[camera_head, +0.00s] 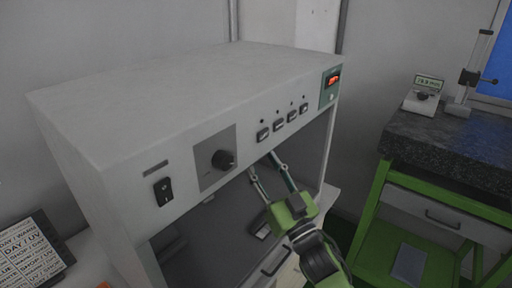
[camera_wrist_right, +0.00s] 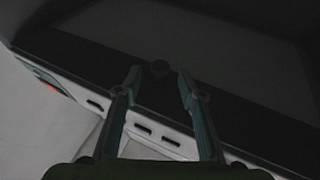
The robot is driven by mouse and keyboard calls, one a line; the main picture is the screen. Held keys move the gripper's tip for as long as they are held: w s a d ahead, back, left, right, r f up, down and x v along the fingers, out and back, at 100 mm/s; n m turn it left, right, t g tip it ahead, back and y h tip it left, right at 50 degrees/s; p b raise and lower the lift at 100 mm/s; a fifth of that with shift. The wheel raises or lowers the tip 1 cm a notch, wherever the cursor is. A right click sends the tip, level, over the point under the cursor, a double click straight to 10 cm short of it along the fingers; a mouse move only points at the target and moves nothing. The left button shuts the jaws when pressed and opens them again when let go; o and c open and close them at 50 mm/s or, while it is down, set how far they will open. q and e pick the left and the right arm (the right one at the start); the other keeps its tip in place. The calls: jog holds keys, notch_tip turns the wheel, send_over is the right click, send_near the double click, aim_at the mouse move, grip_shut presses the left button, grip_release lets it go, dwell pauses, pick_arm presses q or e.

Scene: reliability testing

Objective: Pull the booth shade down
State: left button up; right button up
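The booth (camera_head: 150,85) is a pale grey cabinet with a control panel above an open, dark front. I cannot make out a lowered shade in the head view. My right gripper (camera_head: 261,163) reaches up from the lower right, with its fingertips just under the panel's lower edge. In the right wrist view the same gripper (camera_wrist_right: 158,74) is open and empty. Contact cannot be told. My left gripper is not in view.
A green-framed bench (camera_head: 368,205) with a dark stone top stands at right. A lettered board (camera_head: 35,255) lies at lower left.

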jog(key=x, duration=0.3)
jog(key=shift+w+a, duration=0.15)
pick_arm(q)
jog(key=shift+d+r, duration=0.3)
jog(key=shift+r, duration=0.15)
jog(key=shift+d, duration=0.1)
pick_arm(e)
grip_shut()
pick_arm(q)
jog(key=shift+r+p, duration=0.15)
jog(key=shift+p, duration=0.25)
pick_arm(e)
jog(key=shift+r, duration=0.1)
